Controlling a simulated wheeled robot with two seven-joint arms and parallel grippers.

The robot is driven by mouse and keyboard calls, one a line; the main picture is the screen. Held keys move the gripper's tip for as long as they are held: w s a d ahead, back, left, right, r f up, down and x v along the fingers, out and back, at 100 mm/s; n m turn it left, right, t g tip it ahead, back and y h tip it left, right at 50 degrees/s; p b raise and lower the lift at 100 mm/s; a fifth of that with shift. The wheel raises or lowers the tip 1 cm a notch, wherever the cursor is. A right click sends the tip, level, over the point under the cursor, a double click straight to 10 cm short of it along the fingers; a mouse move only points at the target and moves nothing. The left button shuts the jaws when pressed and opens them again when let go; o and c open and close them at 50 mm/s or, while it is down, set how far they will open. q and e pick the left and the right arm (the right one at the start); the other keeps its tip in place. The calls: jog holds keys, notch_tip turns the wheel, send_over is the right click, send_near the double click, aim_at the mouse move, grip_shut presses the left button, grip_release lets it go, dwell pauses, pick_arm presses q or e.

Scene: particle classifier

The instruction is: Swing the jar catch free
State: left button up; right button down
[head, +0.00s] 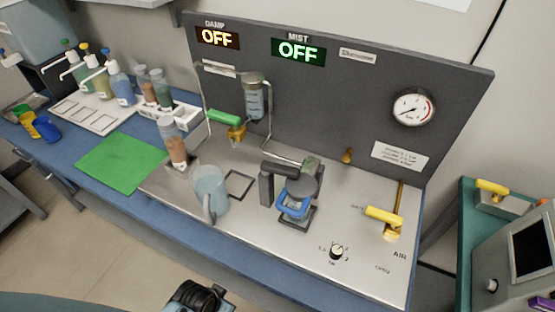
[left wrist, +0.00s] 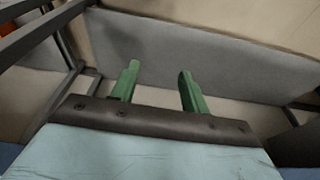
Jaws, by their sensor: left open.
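The jar (head: 303,182) stands in a dark holder on the steel bench top in the head view. A blue looped piece (head: 293,207), which looks like its catch, sits around its lower front. A black upright block (head: 267,187) stands at the jar's left. I cannot tell whether the catch is fastened. My left gripper (left wrist: 157,78) shows in the left wrist view with its two green fingers apart and nothing between them. It faces grey panels and pale floor, away from the jar. My right gripper is in neither view.
A clear jug (head: 210,188) stands left of the jar, with a brown-filled bottle (head: 175,148) behind it. A dark panel (head: 350,105) rises behind. The green mat (head: 122,163) is bare.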

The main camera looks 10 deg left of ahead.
pick_arm(q)
jog(key=w+d+r+p, duration=0.1)
jog(key=w+r, duration=0.1)
jog(key=r, duration=0.6)
jog(key=w+d+r+p, duration=0.1)
jog(key=w+r, duration=0.1)
jog(key=r, duration=0.6)
jog(key=m+g+h+p, duration=0.2)
jog(key=m+g+h, duration=0.15)
jog(key=m, duration=1.25)
send_near(287, 169)
jog(key=shift+t, duration=0.45)
jog(key=x, duration=0.5)
jog(key=p+x, duration=0.1)
jog(key=x, duration=0.2)
jog(key=shift+s+f, duration=0.25)
jog(key=shift+s, duration=0.15)
jog(key=shift+c, duration=0.3)
grip_shut()
